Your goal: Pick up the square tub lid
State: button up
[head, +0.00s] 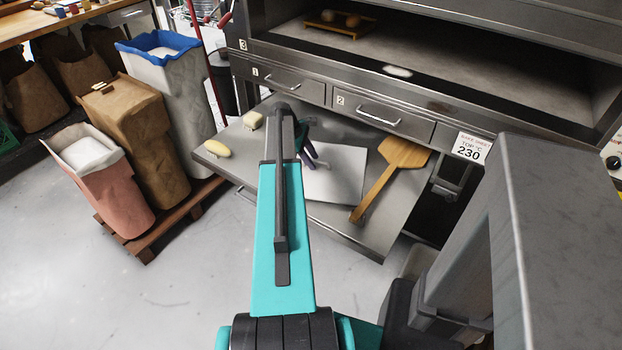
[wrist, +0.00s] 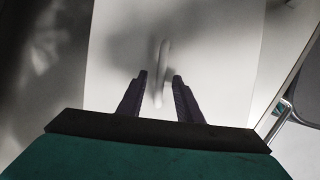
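The square tub lid (head: 345,178) is a flat white panel lying on the steel shelf below the oven drawers. In the wrist view the lid (wrist: 220,65) fills the middle, with a pale upright grip (wrist: 163,62) at its centre. My gripper (head: 316,158) is over the lid in the head view, its far side partly hidden by my arm. In the wrist view my gripper (wrist: 160,76) is open, with one dark finger on each side of the near end of the grip. Gaps show on both sides. I cannot tell how far the fingertips are above the lid.
A wooden peel (head: 390,175) lies just right of the lid. Drawers (head: 370,115) close off the back of the steel shelf (head: 355,238). Sacks and a bin stand at left.

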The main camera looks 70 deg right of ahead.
dwell(0.4)
grip_shut()
dwell(1.3)
